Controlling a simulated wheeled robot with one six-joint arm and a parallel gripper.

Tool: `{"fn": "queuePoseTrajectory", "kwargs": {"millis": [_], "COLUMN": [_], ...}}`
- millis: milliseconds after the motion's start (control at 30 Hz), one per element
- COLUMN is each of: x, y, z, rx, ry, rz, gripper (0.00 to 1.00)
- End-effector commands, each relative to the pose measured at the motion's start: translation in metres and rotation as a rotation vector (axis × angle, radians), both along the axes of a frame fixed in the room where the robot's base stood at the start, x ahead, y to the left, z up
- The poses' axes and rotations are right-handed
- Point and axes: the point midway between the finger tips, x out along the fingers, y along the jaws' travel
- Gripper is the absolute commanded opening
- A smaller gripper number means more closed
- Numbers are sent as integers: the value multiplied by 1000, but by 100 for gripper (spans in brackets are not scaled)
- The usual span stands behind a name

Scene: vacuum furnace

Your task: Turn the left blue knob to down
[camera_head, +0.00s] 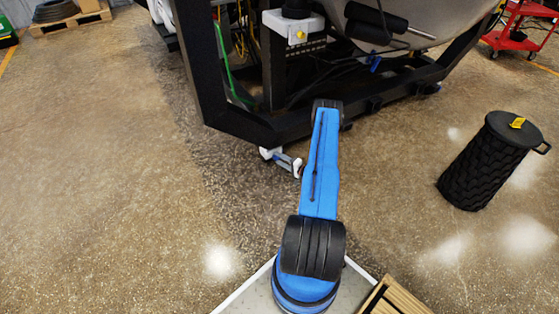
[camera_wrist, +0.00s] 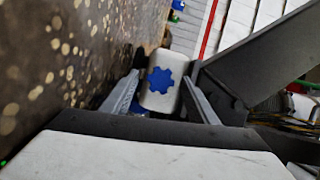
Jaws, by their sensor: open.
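The blue knob (camera_wrist: 160,80) is gear-shaped and sits on the face of a white rounded block (camera_wrist: 157,101) in the wrist view. My gripper (camera_wrist: 162,76) is open, with one grey finger on each side of the block and knob. I see no clear contact between the fingers and the knob. A small part with white ends (camera_head: 283,160) shows beside my blue arm, low by the black frame in the head view; I cannot tell whether it is the knob's block or my gripper. Another blue piece (camera_wrist: 178,6) shows at the top of the wrist view.
A heavy black frame (camera_head: 240,124) carries the furnace body (camera_head: 440,18); its dark beam (camera_wrist: 262,58) runs close on the right in the wrist view. A black ribbed canister (camera_head: 484,165) stands at the right. A red cart (camera_head: 515,40) is behind. The floor at left is clear.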

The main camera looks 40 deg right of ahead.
Motion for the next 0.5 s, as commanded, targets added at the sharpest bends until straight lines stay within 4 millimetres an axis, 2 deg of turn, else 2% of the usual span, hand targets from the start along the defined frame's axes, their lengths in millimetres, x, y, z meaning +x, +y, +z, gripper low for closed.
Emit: {"fn": "queuePoseTrajectory", "kwargs": {"millis": [167,500], "x": [-26,-93], "y": [-5,-16], "z": [1,4], "rx": [3,2], "ry": [0,1], "rz": [-4,-4], "gripper": [53,53]}}
